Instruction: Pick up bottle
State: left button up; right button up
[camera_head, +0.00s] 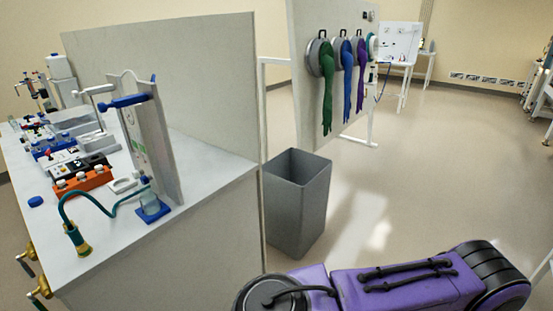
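A small clear vessel with a blue base (151,207) stands near the right front edge of the white bench (110,245). It may be the bottle, but I cannot tell for sure. A teal hose (100,215) runs from beside it to a brass-coloured fitting. A white bottle-like container (61,72) stands at the back left of the bench, small in the picture. Neither of my grippers shows. A purple and black link of my arm lies across the bottom right.
A grey upright panel (170,75) borders the bench. A grey open bin (297,200) stands on the floor beside it. Green, blue and purple gloves hang from a panel (307,110) behind the bin. An orange rack (83,181) sits on the bench.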

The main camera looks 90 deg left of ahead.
aim_at(150, 202)
jog(key=i, duration=0.1)
jog(key=u, duration=1.6)
